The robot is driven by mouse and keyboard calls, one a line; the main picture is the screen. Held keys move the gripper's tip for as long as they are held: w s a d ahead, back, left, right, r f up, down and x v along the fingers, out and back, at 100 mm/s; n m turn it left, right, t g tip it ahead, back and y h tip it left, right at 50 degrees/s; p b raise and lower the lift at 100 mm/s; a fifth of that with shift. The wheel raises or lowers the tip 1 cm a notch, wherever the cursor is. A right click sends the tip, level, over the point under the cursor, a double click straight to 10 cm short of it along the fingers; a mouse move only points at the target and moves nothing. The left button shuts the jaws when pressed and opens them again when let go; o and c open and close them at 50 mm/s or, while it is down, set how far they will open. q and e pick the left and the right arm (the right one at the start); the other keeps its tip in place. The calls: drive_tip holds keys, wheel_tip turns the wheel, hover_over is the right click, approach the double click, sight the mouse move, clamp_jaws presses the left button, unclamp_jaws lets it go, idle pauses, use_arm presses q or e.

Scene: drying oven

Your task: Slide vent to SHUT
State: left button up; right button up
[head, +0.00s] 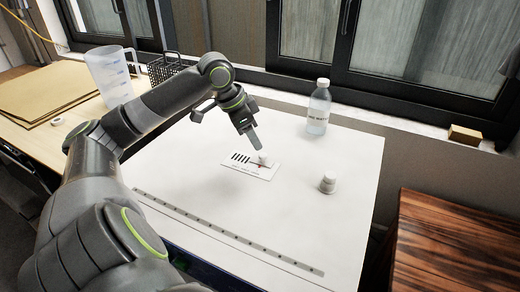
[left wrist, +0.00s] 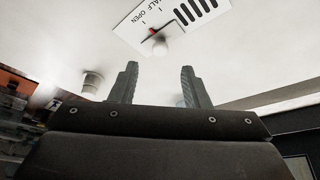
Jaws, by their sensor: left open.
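The vent plate (head: 238,167) is white with black slots and lies on the white top surface. A white round knob (head: 264,157) with a red pointer stands at its right end. In the left wrist view the plate (left wrist: 178,14) shows the words HALF and OPEN, and the red pointer is near OPEN. The knob (left wrist: 161,46) there lies ahead of the fingertips, roughly centred between them. My left gripper (head: 256,141) is open and empty, just above and beside the knob; the wrist view shows its two fingers (left wrist: 160,78) apart. My right gripper is not seen.
A clear bottle (head: 318,108) stands behind to the right. A dotted strip (head: 225,234) runs along the front edge. A measuring jug (head: 109,75) and a black basket (head: 165,70) stand at left.

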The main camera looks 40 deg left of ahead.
sight(263, 155)
use_arm(q)
drive_tip(key=shift+x, duration=3)
clamp_jaws()
